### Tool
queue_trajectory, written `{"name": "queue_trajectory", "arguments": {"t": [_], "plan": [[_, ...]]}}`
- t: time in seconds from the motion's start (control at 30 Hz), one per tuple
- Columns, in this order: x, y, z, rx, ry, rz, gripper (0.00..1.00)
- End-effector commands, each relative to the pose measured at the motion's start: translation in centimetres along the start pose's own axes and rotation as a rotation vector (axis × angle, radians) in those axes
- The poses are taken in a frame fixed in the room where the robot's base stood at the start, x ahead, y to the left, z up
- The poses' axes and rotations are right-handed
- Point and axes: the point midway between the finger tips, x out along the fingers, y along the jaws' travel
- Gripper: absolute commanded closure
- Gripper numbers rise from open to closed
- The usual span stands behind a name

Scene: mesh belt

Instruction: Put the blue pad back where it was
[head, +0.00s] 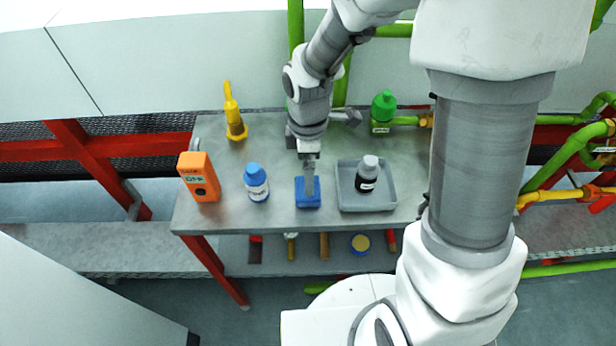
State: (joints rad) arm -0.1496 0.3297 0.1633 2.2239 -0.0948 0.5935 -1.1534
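The blue pad (308,201) is a small square block on the grey table top, near the front edge. It lies between a white bottle with a blue cap and a grey tray.
The grey tray (380,206) holds a dark bottle with a grey cap (367,173). The blue-capped bottle (257,183) and an orange box (199,177) stand left. Several items lie on the lower shelf.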

Motion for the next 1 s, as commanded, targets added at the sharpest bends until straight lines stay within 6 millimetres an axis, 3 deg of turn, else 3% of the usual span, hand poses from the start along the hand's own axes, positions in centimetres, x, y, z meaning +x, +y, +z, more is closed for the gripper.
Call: {"name": "queue_trajectory", "arguments": {"t": [0.03,0.2,0.63,0.8,1.0], "plan": [[-1.4,0.1,0.0,0.001,0.001,0.005,0.0],[-4.4,0.1,0.0,0.0,0.001,0.003,0.0],[-7.3,-0.2,0.6,0.061,0.0,0.023,0.0],[-11.4,-1.1,2.9,0.305,0.015,0.109,0.0],[-16.4,-3.7,6.0,0.675,0.075,0.221,0.0]]}}
